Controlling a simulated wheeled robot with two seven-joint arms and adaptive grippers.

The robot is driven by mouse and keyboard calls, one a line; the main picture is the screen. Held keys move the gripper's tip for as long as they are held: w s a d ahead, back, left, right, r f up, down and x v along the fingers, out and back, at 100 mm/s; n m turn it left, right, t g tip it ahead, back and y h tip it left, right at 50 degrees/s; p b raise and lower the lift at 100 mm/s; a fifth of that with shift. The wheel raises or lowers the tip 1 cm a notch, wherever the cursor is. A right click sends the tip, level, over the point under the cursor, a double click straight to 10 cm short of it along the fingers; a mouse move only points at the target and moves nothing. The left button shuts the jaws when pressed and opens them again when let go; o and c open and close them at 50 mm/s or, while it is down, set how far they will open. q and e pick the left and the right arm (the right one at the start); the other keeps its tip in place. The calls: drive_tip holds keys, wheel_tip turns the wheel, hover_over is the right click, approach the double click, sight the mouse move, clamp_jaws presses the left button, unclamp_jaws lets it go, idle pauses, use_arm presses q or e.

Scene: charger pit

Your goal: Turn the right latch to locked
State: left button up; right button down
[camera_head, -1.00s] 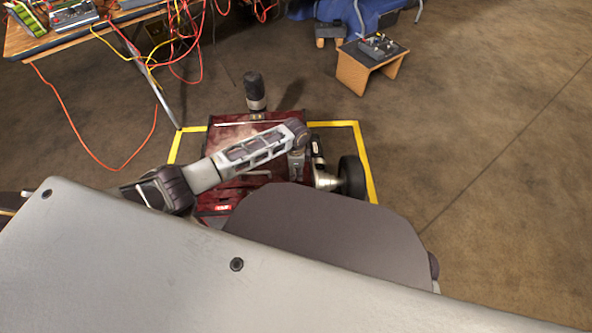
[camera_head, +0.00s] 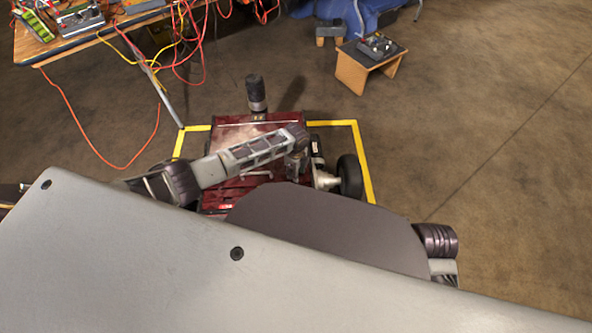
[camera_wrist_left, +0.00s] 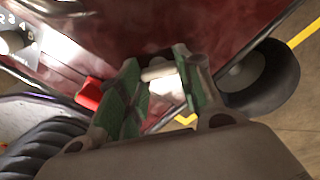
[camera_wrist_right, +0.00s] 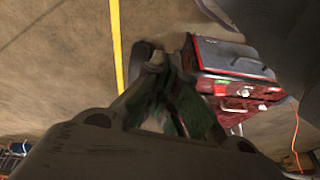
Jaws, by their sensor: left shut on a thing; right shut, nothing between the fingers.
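The dark red wheeled machine (camera_head: 232,134) stands on the floor in the head view. My left arm reaches across its top, and my left gripper (camera_head: 297,163) points down at its right side. In the left wrist view my left gripper (camera_wrist_left: 160,80) is shut on a short pale bar (camera_wrist_left: 158,73) at the red body's edge. The bar appears to be the right latch; its lock marking cannot be read. My right gripper (camera_wrist_right: 168,66) is shut and empty, apart from the machine, which also shows in the right wrist view (camera_wrist_right: 240,88).
A black wheel (camera_head: 350,177) is at the machine's right. Yellow tape (camera_head: 366,160) frames it on the floor. A cable-covered table (camera_head: 75,50) stands at the back left, a small wooden stand (camera_head: 352,72) at the back right. The floor at right is clear.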

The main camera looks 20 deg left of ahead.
use_arm(q)
drive_tip(key=m+p, duration=0.1)
drive_tip(key=m, duration=0.6)
drive_tip(key=shift+s+p, duration=0.15)
drive_tip(key=shift+p, duration=0.15)
drive_tip(key=shift+a+m, duration=0.1)
drive_tip(key=shift+m, duration=1.8)
use_arm(e)
drive_tip(key=shift+w+d+f, duration=0.15)
drive_tip(key=shift+f, duration=0.5)
drive_tip(key=shift+w+d+f, duration=0.1)
drive_tip(key=shift+f, duration=0.55)
drive_tip(key=shift+s, duration=0.15)
use_arm(q)
drive_tip(key=o, duration=1)
use_arm(e)
drive_tip(key=shift+s+g, duration=0.1)
drive_tip(key=shift+g, duration=0.2)
use_arm(q)
drive_tip(key=shift+r, duration=0.15)
